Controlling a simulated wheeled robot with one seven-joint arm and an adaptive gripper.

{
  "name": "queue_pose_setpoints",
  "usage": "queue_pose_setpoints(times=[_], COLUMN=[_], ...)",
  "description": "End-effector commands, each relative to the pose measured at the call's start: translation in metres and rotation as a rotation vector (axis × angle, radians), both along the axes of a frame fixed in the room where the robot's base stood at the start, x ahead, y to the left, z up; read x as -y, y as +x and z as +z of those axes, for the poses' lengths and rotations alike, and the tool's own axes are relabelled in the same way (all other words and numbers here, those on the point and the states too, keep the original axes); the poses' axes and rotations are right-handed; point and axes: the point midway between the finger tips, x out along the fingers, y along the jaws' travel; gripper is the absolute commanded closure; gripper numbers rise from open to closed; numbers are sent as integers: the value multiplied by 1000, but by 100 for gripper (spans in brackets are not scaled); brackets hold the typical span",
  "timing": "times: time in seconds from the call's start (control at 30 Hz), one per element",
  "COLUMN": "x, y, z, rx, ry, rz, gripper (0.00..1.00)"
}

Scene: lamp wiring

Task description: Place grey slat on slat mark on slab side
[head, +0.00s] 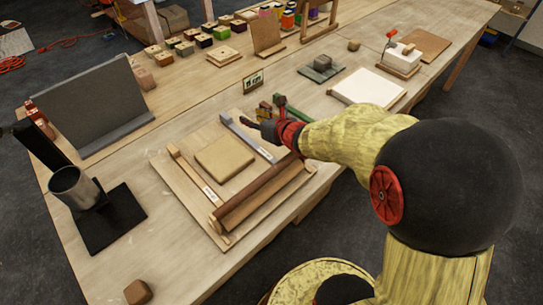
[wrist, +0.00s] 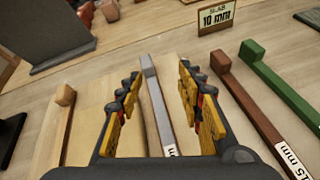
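The grey slat (head: 247,138) lies on a wooden board (head: 165,165), along the right side of a square tan slab (head: 225,157) and a little apart from it. In the wrist view the grey slat (wrist: 154,95) runs lengthwise between my fingers, its raised end block pointing away. My gripper (head: 258,116) is open, with a finger on either side of the slat; it also shows in the wrist view (wrist: 158,75). Gaps show between slat and fingers. Their height over it is hard to tell. I cannot make out the slat mark.
A tan slat (head: 195,178) lies left of the slab, and a brown roller (head: 260,195) lies across the board's front. Brown (wrist: 245,100) and green (wrist: 280,88) slats lie to the right. A small sign (wrist: 217,18) reads "SLAB 10 mm". A metal cup (head: 75,187) stands at left.

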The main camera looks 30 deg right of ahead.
Motion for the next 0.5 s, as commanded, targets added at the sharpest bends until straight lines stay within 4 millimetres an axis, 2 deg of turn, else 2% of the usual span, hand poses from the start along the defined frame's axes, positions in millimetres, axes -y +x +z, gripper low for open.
queue_pose_setpoints(times=[0.03, 0.1, 0.27, 0.37, 0.5], x=[6, 16, 32, 35, 28], y=[-2, -10, -44, -75, -127], z=[18, 37, 73, 89, 103], rx=[-19, -62, -131, -160, -195], ry=[79, 232, 632, 899, 1282], rz=[-88, -249, -622, -849, -1163], gripper=[63, 63, 63, 63, 63])
